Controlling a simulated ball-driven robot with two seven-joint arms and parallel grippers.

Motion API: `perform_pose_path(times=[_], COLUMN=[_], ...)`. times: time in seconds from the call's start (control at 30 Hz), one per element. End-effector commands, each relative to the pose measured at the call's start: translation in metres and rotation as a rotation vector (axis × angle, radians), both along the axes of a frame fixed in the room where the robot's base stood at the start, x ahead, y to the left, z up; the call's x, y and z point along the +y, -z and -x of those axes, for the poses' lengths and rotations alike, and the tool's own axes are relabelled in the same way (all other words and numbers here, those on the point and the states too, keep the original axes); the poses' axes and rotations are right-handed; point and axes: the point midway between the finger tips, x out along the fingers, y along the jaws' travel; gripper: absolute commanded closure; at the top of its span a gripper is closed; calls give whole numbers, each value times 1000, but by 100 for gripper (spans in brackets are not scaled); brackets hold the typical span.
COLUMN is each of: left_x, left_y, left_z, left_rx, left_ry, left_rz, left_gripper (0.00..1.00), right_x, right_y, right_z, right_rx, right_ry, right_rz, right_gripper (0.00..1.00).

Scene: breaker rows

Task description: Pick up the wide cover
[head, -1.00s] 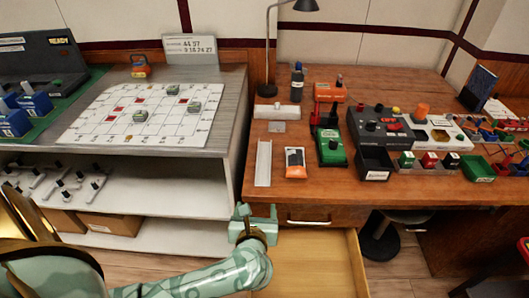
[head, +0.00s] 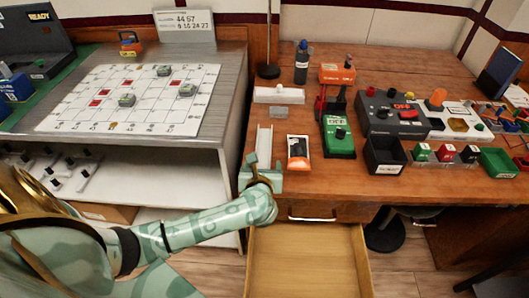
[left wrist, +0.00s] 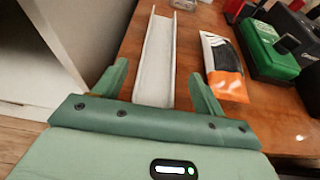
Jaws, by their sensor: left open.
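A long white channel-shaped strip (head: 264,140), which looks like the wide cover, lies on the wooden desk near its left edge. My left gripper (head: 262,165) is at the near end of the strip, over the desk's front edge. In the left wrist view the strip (left wrist: 158,60) runs away between the two spread fingers of the gripper (left wrist: 158,80). The gripper is open and holds nothing. Whether its fingers touch the strip cannot be told. My right gripper is not in view.
An orange-and-white packet (head: 299,153) lies right of the strip. A green device (head: 337,135) stands beyond it. A shorter white piece (head: 278,95) lies behind. An open, empty drawer (head: 305,260) juts out below. A grey shelf unit (head: 215,125) stands left.

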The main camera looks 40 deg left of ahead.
Motion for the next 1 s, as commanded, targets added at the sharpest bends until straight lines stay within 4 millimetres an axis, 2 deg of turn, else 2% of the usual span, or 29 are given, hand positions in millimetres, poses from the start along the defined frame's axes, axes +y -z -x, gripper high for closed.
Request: perform_pose_path(times=[0.3,0.6,0.63,0.7,0.8,1.0], left_x=[26,29,29,29,29,29], left_y=[14,14,14,14,14,14], left_z=[-36,-42,-42,-42,-42,-42], left_rx=[1,0,0,0,0,0], left_ry=[-1,-1,-1,-1,-1,0], left_rz=[-2,0,0,0,0,0], left_gripper=[29,29,35,54,78,78], right_x=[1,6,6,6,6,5], right_y=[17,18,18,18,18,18], right_z=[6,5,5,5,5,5], right_rx=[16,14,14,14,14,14], right_ry=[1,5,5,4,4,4], right_rz=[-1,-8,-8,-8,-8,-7], right_gripper=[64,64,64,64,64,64])
